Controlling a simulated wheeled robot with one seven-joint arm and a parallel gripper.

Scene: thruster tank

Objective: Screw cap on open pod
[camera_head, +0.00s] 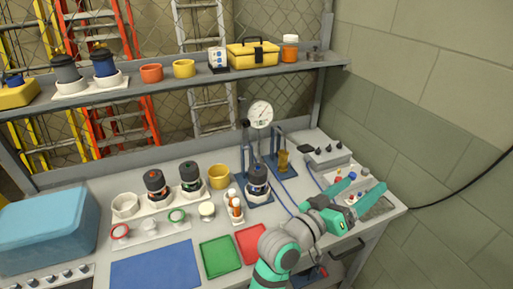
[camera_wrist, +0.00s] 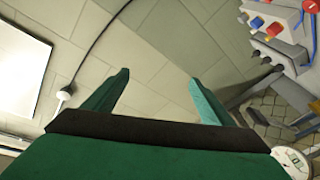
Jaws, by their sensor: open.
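My gripper (camera_head: 367,183) is open and empty over the right end of the bench, its two green fingers apart. In the wrist view the fingers (camera_wrist: 160,76) point toward the wall, with nothing between them. Dark pods stand on the bench: one with a red band (camera_head: 155,185), one with a green band (camera_head: 190,176), and one with a blue band (camera_head: 257,179) on a blue stand. My gripper is well right of all of them. A red ring (camera_head: 119,231), a green ring (camera_head: 177,215) and a pale round piece (camera_head: 207,209) lie in front. I cannot tell which pod is open.
A grey control box (camera_head: 322,150) with knobs stands at the back right. A pressure gauge (camera_head: 260,114) rises behind the blue-banded pod. Blue (camera_head: 155,268), green (camera_head: 221,256) and red (camera_head: 251,243) mats lie in front. A shelf (camera_head: 200,77) crosses above; a wall (camera_head: 440,100) bounds the right.

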